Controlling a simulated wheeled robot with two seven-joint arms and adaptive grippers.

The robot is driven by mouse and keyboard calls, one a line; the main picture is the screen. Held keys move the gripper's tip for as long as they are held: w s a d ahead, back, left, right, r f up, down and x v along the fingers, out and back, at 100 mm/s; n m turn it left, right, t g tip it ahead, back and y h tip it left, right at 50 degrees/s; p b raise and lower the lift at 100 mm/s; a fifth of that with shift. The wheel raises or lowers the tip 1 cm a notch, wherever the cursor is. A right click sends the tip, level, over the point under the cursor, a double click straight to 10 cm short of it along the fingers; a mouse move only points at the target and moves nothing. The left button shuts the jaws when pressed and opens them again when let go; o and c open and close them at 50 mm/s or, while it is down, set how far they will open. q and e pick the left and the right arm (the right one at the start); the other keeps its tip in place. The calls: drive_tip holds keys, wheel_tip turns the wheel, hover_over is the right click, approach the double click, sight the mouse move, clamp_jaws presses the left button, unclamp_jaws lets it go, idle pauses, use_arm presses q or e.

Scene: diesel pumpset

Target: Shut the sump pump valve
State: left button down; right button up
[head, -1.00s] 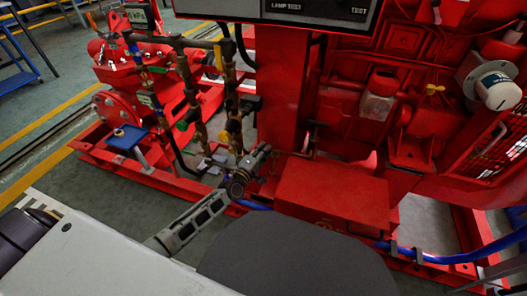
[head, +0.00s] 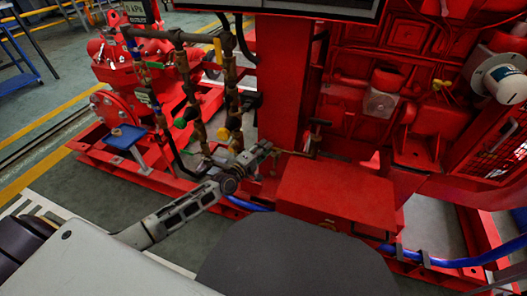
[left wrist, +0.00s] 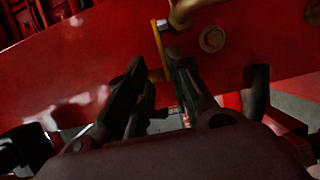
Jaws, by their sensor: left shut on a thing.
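My left gripper (head: 268,148) reaches in from the left, low beside the red post and left of the red box. In the left wrist view its two dark fingers (left wrist: 156,62) are closed around the lower end of a thin yellow-orange piece (left wrist: 159,40), which looks like the valve's lever. A brass-coloured pipe or body (left wrist: 190,10) is just above it. In the head view a short brass pipe (head: 294,153) runs right from the fingertips to an upright T-handle (head: 318,124). The lever itself is hidden there by the gripper. My right gripper is out of view.
A red box (head: 335,195) stands right of the gripper, with a blue hose (head: 440,262) along its base. Vertical pipes with valves (head: 232,110) stand behind the gripper. The red engine (head: 440,110) fills the right. Open floor (head: 195,240) lies in front.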

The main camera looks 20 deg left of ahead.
use_arm(q)
drive_tip(key=shift+w+r+m+h, duration=0.3)
drive_tip(key=shift+r+m+h, duration=0.1)
drive_tip(key=shift+r+h, duration=0.15)
idle(0.4)
drive_tip(key=c, duration=1.4)
unclamp_jaws()
drive_tip(key=shift+s+f+g, duration=0.1)
drive_tip(key=shift+f+g, duration=0.05)
drive_tip(key=shift+g, duration=0.15)
drive_tip(key=shift+s+a+f, duration=0.1)
drive_tip(key=shift+f, duration=0.1)
drive_tip(key=shift+s, duration=0.1)
drive_tip(key=shift+v, duration=5.75)
drive_tip(key=shift+s, duration=0.1)
